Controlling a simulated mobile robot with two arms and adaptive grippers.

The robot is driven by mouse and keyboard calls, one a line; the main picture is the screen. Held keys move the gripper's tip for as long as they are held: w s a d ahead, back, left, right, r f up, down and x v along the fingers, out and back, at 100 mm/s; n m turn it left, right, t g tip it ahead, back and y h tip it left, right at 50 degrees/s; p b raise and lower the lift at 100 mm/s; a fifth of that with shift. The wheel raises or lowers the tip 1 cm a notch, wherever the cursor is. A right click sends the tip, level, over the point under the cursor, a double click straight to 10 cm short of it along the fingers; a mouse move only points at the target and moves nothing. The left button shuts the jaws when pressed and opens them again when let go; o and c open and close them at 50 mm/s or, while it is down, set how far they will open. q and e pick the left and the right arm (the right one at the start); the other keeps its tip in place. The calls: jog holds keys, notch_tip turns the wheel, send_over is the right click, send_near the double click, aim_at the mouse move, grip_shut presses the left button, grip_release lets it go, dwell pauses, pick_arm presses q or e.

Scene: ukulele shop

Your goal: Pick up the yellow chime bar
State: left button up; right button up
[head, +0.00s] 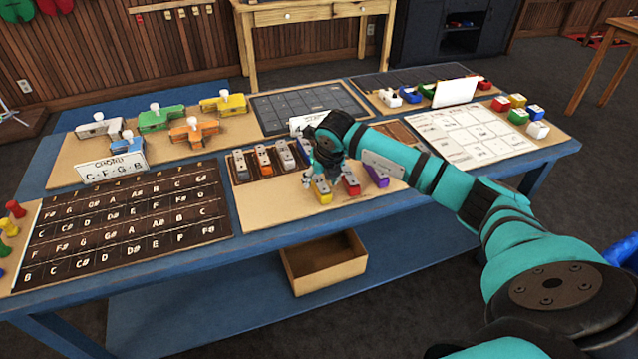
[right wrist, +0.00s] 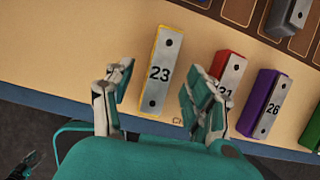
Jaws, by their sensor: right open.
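The yellow chime bar (head: 322,190) lies on the front part of the tan chime board (head: 262,206), left of a red chime bar (head: 351,183) and a purple one (head: 376,174). In the right wrist view the yellow chime bar (right wrist: 161,72) has a grey metal top marked 23. My right gripper (head: 322,165) is over the board. In its wrist view the open fingers (right wrist: 155,95) stand on either side of the yellow bar's near end, with nothing held. The right finger is close to the red bar (right wrist: 228,88).
Several grey and orange bars stand in a dark slotted tray (head: 243,168) behind. A note-lettered board (head: 130,222) lies to the left. An open cardboard box (head: 322,262) sits on the lower shelf. The purple bar (right wrist: 266,97) is right of the red one.

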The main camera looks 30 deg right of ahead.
jog(key=shift+x, duration=1.1)
jog(key=shift+f, duration=0.15)
grip_shut()
